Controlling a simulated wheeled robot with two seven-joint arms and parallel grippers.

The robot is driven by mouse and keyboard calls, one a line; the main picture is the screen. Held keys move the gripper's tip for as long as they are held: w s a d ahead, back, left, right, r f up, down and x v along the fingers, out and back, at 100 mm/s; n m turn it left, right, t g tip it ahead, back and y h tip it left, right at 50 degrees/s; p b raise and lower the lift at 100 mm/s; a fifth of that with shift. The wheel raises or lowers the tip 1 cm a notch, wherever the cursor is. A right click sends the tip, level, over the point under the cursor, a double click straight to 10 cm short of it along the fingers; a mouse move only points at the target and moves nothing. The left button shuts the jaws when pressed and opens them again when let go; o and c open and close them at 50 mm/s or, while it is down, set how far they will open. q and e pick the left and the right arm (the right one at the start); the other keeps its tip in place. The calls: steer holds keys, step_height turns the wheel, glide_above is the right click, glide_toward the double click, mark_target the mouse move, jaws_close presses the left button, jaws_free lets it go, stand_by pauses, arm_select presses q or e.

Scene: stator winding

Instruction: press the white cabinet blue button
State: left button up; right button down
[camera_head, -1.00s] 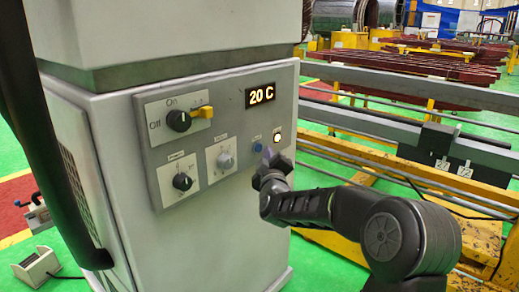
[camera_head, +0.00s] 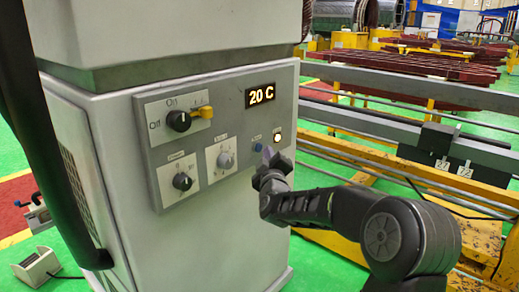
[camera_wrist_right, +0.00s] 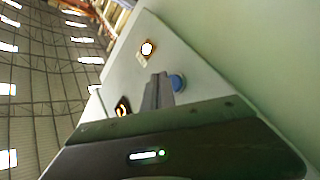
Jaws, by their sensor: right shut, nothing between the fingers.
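The white cabinet (camera_head: 115,120) stands left of centre with a grey control panel (camera_head: 228,112) on its front. The blue button (camera_head: 257,148) is low on the panel's right side, left of a lit button (camera_head: 277,139). My right gripper (camera_head: 271,158) is shut and empty, just in front of the panel, below and right of the blue button. In the right wrist view, the shut fingers (camera_wrist_right: 159,79) point towards the panel and the blue button (camera_wrist_right: 177,83) shows right beside their tips. I cannot tell whether they touch. My left gripper is not in view.
The panel also has a black Off/On switch (camera_head: 179,121) with a yellow tab, two lower knobs and a display (camera_head: 262,96) reading 20 C. Yellow and grey rails (camera_head: 410,135) stand right of the cabinet. A dark bar, perhaps my left arm, crosses the left edge.

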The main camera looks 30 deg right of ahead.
steer(key=shift+w, duration=0.1)
steer(key=shift+w+a, duration=0.15)
steer(key=shift+w, duration=0.15)
steer(key=shift+w+a+p, duration=0.15)
steer(key=shift+w+p, duration=0.15)
steer(key=shift+w, duration=0.05)
stand_by(0.6)
steer(key=shift+s, duration=0.15)
steer(key=shift+s+d+b, duration=0.25)
steer(key=shift+s+b, duration=0.1)
steer(key=shift+s, duration=0.25)
stand_by(0.3)
steer(key=shift+s+d+b, duration=0.25)
steer(key=shift+s+b, duration=0.05)
steer(key=shift+s, duration=0.5)
steer(key=shift+s+d+b, duration=0.25)
steer(key=shift+s+b, duration=0.1)
steer(key=shift+s, duration=0.5)
steer(key=shift+s+d+b, duration=0.25)
steer(key=shift+s+b, duration=0.05)
steer(key=shift+s, duration=0.5)
